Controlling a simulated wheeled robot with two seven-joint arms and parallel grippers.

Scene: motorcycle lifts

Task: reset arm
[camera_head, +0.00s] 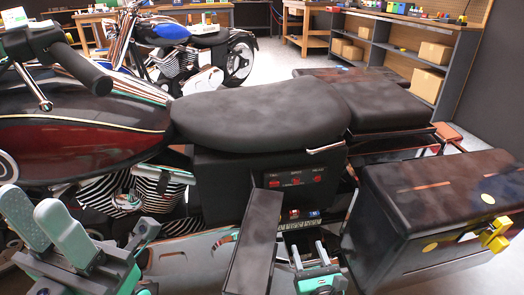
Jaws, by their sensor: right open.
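My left gripper (39,212) is at the lower left, in front of the motorcycle's dark red tank and engine. Its two green-grey fingers point up, close together, with nothing seen in them; the picture does not settle whether they are shut. My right gripper (308,252) is low at the middle right, with its two grey fingers apart and empty. It is in front of a small open compartment below the seat, beside an upright dark panel (254,245). The motorcycle's black seat (265,112) is above and beyond it.
A black side panel with red controls (294,181) sits below the seat. A dark side case (435,215) with a yellow latch (495,236) stands close to the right gripper. Behind are a blue motorcycle (186,50), a shelf with boxes (400,58) and open floor.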

